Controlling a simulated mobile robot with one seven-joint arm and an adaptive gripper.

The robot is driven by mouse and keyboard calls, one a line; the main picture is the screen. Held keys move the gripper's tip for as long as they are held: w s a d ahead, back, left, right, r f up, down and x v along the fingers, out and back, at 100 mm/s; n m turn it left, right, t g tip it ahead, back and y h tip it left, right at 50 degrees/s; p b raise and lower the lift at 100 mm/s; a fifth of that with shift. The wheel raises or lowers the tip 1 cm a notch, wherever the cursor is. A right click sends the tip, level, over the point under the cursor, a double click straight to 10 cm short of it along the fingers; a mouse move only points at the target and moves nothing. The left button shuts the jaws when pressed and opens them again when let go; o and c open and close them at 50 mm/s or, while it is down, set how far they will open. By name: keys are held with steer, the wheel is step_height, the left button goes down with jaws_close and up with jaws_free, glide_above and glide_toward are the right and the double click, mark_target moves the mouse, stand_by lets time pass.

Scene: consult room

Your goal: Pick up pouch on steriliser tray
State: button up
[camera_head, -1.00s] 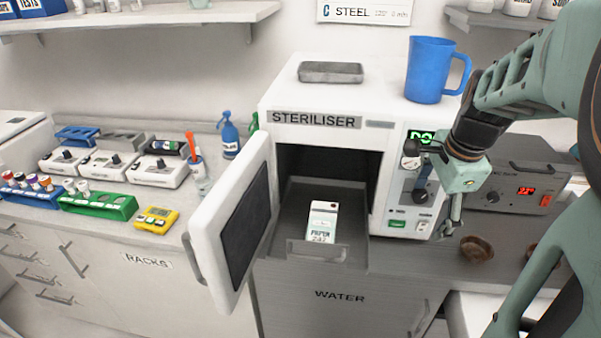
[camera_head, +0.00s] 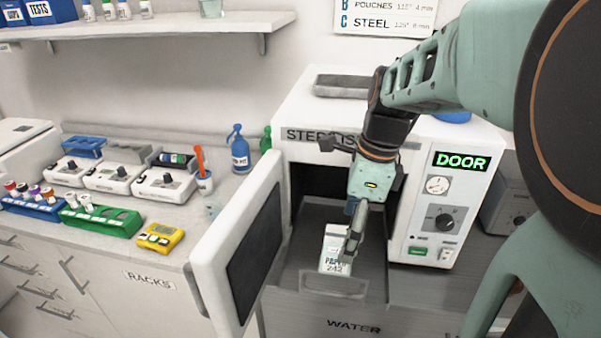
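The white pouch (camera_head: 333,262), with printed lettering, stands or lies on the grey steriliser tray (camera_head: 298,281), which is pulled out of the steriliser (camera_head: 455,140). The steriliser door (camera_head: 212,243) is open to the left. My gripper (camera_head: 349,252) points down over the tray, and its fingers overlap the right side of the pouch in this view. I cannot tell whether the fingers touch the pouch or how far apart they are. My arm hides part of the steriliser's front and opening.
The open door walls off the tray's left side. A grey metal tray (camera_head: 341,86) lies on top of the steriliser. Racks, a yellow timer (camera_head: 160,237) and a blue spray bottle (camera_head: 238,152) stand on the left counter. A shelf (camera_head: 200,28) hangs above.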

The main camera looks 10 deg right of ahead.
mark_target(338, 253)
steer(key=shift+w+a+f+b, duration=0.1)
steer(key=shift+a+f+b, duration=0.15)
steer(key=shift+f+b, duration=0.85)
steer(key=shift+s+a+f+b, duration=0.1)
steer(key=shift+a+f+b, duration=0.15)
steer(key=shift+f+b, duration=0.8)
steer(key=shift+w+a+f+b, duration=0.1)
steer(key=shift+a+f+b, duration=0.15)
steer(key=shift+f+b, duration=0.85)
steer(key=shift+f+p, duration=0.2)
steer(key=shift+p, duration=0.15)
steer(key=c, duration=1.1)
